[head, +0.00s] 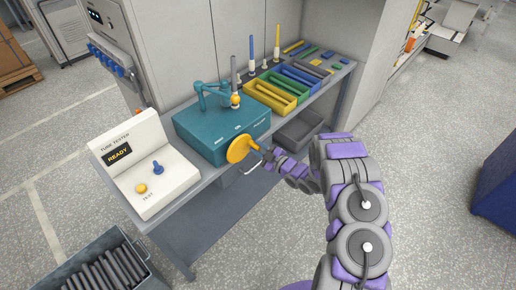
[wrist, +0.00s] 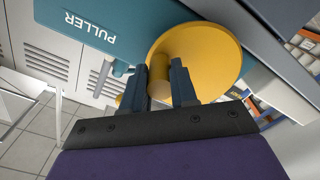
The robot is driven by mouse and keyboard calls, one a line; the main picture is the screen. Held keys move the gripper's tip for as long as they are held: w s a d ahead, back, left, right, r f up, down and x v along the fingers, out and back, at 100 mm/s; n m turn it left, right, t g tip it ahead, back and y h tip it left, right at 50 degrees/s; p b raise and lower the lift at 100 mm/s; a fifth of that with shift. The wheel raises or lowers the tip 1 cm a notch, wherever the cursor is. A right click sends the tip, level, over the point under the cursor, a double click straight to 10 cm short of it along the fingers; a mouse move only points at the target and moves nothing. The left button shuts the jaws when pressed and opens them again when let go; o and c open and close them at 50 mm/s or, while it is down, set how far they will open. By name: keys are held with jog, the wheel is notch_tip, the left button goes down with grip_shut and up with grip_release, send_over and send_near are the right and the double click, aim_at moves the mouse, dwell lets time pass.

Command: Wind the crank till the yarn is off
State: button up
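The teal puller box (head: 215,122) stands on the bench, and its lettered face also shows in the wrist view (wrist: 70,30). A yellow crank wheel (head: 238,148) is on its front side. In the wrist view the wheel (wrist: 228,60) fills the upper middle, with a thick yellow crank knob (wrist: 183,52) standing out from it. My gripper (head: 268,153) is at the knob, its two dark fingers (wrist: 165,80) on either side and apparently closed on it. On the box top a grey tube stands upright with a small orange-yellow band of yarn (head: 236,100) at its foot, beside a teal arm (head: 212,88).
Left is a white tube tester (head: 150,165) reading READY. Behind right are yellow, green and blue bins (head: 270,95) and upright spindles. A grey bin (head: 298,130) sits below the bench edge. A crate of dark tubes (head: 85,262) is lower left.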

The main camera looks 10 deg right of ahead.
grip_shut()
jog(key=shift+f+m, duration=0.1)
jog(key=shift+m, duration=0.2)
